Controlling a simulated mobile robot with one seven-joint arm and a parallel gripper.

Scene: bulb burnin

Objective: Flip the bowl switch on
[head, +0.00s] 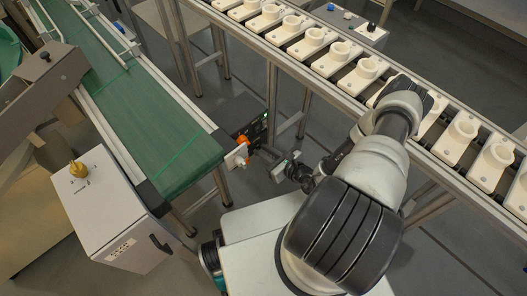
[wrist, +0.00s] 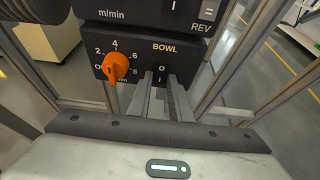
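The bowl switch is on a black control panel marked BOWL (wrist: 185,57) in the wrist view. The O and I marks below the label show between my fingers. The switch lever itself is hard to make out, and the fingers partly cover that area. My gripper (wrist: 161,82) points at the panel, its two grey fingers parted by a narrow gap with nothing clearly held. I cannot tell whether the fingertips touch the panel. In the head view my gripper is low between the conveyors, to the right of the dark panel (head: 257,128).
An orange knob (wrist: 117,67) sits just left of my fingers, on a numbered dial. Another panel section marked REV (wrist: 199,27) is above. A green conveyor (head: 150,120) is on the left, and a line of white holders (head: 341,52) crosses the right. Metal frame legs flank the panel.

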